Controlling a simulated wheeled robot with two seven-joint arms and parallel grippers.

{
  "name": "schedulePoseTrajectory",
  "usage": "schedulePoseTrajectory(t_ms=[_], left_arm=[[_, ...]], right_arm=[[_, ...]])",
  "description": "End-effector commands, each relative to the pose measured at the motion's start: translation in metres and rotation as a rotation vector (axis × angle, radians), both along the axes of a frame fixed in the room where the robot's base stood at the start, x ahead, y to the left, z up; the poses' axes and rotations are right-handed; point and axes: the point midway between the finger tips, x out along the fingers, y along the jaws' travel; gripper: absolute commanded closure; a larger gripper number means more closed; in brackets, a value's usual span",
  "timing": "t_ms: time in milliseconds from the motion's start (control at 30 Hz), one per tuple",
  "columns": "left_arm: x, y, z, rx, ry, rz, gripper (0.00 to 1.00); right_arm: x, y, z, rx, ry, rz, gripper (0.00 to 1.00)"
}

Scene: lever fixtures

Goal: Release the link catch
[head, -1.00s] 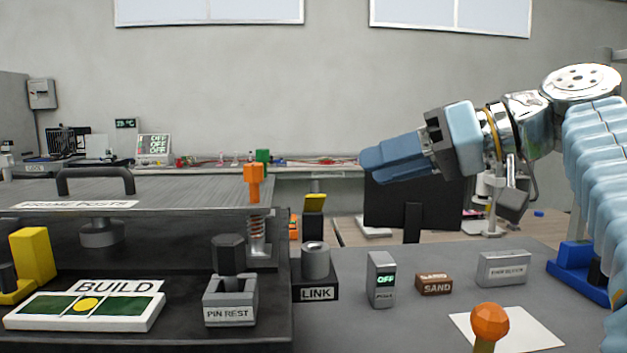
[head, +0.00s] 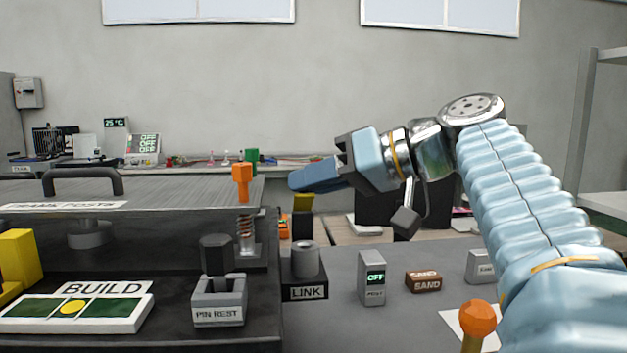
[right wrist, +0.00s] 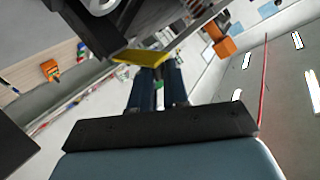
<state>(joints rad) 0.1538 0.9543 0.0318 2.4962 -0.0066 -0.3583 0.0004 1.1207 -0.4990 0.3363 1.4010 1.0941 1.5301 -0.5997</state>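The LINK block (head: 306,292) is black with a white label and a grey cylinder (head: 306,260) on top. Just behind it stands a dark post with a yellow top (head: 303,203); I take this for the link catch. My right gripper (head: 293,181) reaches in from the right, its blue fingertips just above the yellow top in the head view. In the right wrist view the fingers (right wrist: 158,72) stand apart with a narrow gap, nothing visible between them. The yellow piece (right wrist: 142,57) lies just past their tips; contact cannot be told. My left gripper is out of view.
Left of LINK, an orange-topped spring pin (head: 242,183) rises beside the frame plate (head: 160,185). The PIN REST (head: 219,302) and BUILD tray (head: 75,311) are in front.

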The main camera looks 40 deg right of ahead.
Motion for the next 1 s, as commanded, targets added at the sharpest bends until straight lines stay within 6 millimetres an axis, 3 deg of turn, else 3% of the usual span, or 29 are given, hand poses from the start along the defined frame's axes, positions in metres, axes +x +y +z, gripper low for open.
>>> schedulePoseTrajectory(t_ms=[100, 333, 700, 1000], left_arm=[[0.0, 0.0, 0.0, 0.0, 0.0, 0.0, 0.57], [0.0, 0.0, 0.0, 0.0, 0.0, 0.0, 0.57], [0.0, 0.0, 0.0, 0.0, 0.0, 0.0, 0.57], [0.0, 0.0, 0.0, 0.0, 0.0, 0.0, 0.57]], right_arm=[[0.0, 0.0, 0.0, 0.0, 0.0, 0.0, 1.0], [0.001, -0.001, 0.002, 0.018, 0.027, 0.005, 1.0], [0.017, -0.01, 0.011, 0.179, 0.291, 0.006, 1.0], [0.018, -0.012, 0.011, 0.195, 0.319, -0.002, 1.0]])
